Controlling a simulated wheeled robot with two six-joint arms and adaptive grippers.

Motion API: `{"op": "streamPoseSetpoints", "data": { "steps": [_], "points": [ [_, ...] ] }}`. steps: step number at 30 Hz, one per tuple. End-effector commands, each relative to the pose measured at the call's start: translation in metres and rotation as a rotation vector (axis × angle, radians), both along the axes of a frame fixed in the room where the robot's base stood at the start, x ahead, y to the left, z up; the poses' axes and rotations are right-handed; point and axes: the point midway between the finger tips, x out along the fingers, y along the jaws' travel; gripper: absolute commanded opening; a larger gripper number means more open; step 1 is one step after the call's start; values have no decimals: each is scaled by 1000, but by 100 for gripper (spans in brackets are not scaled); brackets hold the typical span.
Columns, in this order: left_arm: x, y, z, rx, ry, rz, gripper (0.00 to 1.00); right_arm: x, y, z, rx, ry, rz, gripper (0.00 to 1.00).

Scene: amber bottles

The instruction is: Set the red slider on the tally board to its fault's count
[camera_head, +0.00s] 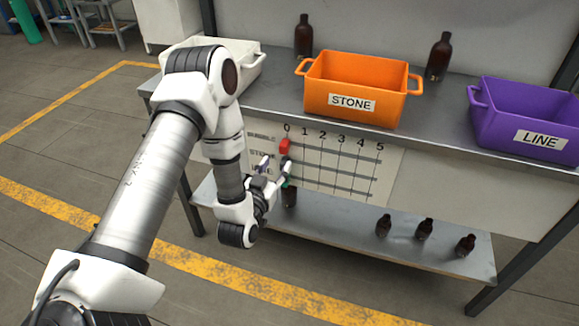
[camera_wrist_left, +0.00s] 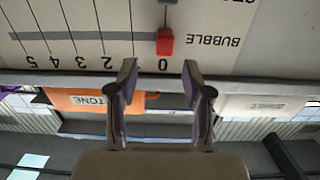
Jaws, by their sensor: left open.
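The tally board (camera_head: 335,165) hangs on the front of the bench, with columns 0 to 5 and rows; the top row reads BUBBLE. The red slider (camera_head: 284,146) sits at 0 on the BUBBLE row. It also shows in the left wrist view (camera_wrist_left: 165,42), where the board appears upside down. My left gripper (camera_head: 277,166) is open and empty, just below the red slider in the head view and apart from it. In the wrist view its fingertips (camera_wrist_left: 159,80) stand either side of the 0. It partly covers the lower rows' labels and sliders. My right gripper is not seen.
On the bench stand a white bin (camera_head: 245,68), an orange STONE bin (camera_head: 325,85) and a purple LINE bin (camera_head: 495,120). Amber bottles (camera_head: 304,38) stand behind them. Several bottles (camera_head: 424,231) stand on the lower shelf (camera_head: 335,235). The board right of the gripper is clear.

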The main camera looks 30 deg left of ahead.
Motion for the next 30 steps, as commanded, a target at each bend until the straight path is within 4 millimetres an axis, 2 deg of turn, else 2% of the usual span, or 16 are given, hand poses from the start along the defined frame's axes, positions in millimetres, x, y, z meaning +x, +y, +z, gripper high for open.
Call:
{"op": "streamPoseSetpoints", "data": {
  "steps": [3,13,22,23,24,26,27,30],
  "points": [
    [13,6,8,10,-36,8,50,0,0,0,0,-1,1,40],
    [69,19,7,8,-30,6,50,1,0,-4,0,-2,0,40],
    [76,20,7,6,-26,6,50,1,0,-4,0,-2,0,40],
    [76,20,7,6,-26,6,43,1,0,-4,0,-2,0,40],
    [76,20,7,6,-26,6,29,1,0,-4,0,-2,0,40],
    [76,20,7,6,-26,6,8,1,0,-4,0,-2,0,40],
    [76,20,7,6,-26,6,0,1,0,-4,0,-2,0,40],
    [76,20,7,6,-25,6,0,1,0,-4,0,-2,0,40]
  ]
}}
